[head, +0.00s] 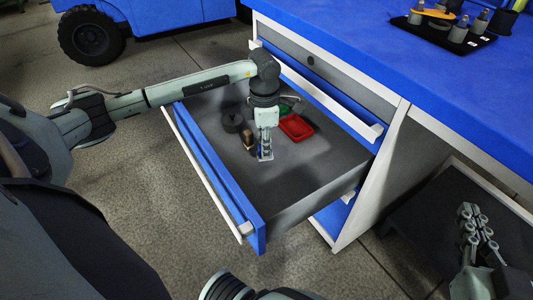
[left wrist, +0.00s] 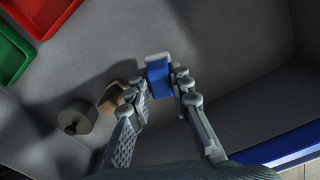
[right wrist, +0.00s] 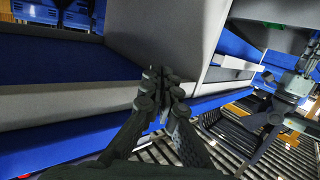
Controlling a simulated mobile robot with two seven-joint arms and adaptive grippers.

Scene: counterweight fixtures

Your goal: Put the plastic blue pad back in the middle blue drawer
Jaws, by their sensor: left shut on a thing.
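The blue pad (left wrist: 158,77), with a pale end, is between the fingers of my left gripper (left wrist: 162,90) in the left wrist view. My left gripper (head: 265,153) is shut on the pad and reaches down inside the open blue-fronted drawer (head: 218,178) in the head view. The pad is mostly hidden by the fingers there. I cannot tell whether the pad touches the drawer floor. My right gripper (head: 478,235) is at the lower right, apart from the drawer. Its fingers (right wrist: 160,88) look closed together and empty in the right wrist view.
A red tray (head: 297,127), a green tray (head: 288,104), a dark round weight (head: 232,119) and a small brown block (head: 248,138) lie in the drawer. The drawer floor to the right is bare. The blue worktop (head: 390,45) overhangs behind; a dark platform is below right.

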